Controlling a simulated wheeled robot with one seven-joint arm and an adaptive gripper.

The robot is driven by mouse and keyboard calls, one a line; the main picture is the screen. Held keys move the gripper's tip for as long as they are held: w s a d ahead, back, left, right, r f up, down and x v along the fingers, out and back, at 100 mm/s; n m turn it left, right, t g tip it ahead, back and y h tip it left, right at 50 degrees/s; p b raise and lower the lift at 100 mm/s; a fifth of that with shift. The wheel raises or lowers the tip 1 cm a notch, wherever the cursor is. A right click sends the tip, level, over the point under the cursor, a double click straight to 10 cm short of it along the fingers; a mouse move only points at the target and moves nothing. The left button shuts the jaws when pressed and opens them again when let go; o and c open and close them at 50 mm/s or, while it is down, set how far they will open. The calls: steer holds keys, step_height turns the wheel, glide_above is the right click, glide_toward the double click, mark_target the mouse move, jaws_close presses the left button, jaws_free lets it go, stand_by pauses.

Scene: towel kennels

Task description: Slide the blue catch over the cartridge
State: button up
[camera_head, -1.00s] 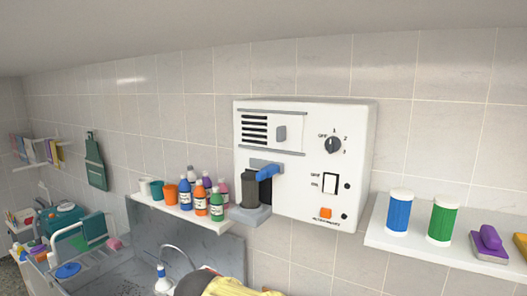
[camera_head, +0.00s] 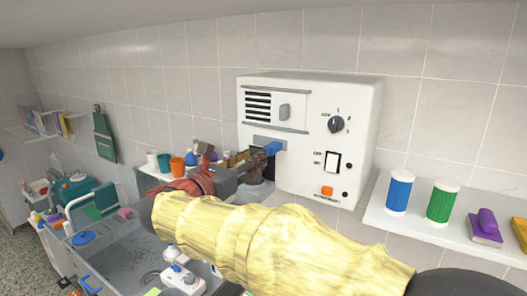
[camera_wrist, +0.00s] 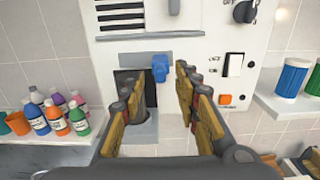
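The blue catch (camera_head: 272,148) sits on the front of the white wall machine (camera_head: 318,105), at the right end of a grey plate above a dark recess. In the wrist view the catch (camera_wrist: 160,69) hangs down between my fingertips, apart from both as far as I can tell. The dark cartridge (camera_wrist: 133,84) stands in the recess below the plate, partly hidden behind my left finger. My gripper (camera_wrist: 155,84) is open and empty in front of the recess. In the head view my gripper (camera_head: 243,160) hides most of the cartridge.
Several bottles (camera_wrist: 56,117) and cups stand on a shelf left of the machine. A switch (camera_wrist: 233,65) and orange button (camera_wrist: 225,99) are right of the recess.

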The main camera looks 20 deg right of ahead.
mark_target(270, 150)
steer(key=x, duration=0.6)
steer(key=shift+w+d+p, duration=0.1)
steer(key=shift+p, duration=0.2)
steer(key=shift+c, duration=1)
jaws_close()
